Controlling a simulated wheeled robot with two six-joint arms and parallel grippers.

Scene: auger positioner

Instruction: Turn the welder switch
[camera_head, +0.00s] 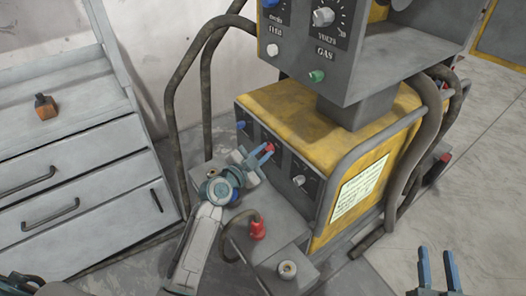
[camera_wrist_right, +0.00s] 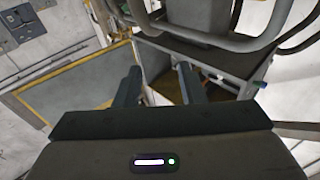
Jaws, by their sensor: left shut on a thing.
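The welder (camera_head: 285,105) is a yellow and grey machine in the middle of the head view. Its lower front panel carries a red knob (camera_head: 269,148), a blue knob (camera_head: 241,125) to the left and a white knob (camera_head: 299,180) to the right. My left gripper (camera_head: 264,152) reaches the panel from the front and is shut on the red knob, its blue fingers either side of it. My right gripper (camera_head: 438,268) is open and empty at the bottom right, apart from the welder. In the right wrist view its two fingers (camera_wrist_right: 160,88) stand apart with nothing between them.
A grey control box (camera_head: 360,45) with white and green knobs stands above the welder. Hoses and bent tubes frame both sides. A red connector (camera_head: 258,228) sits on the front ledge.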

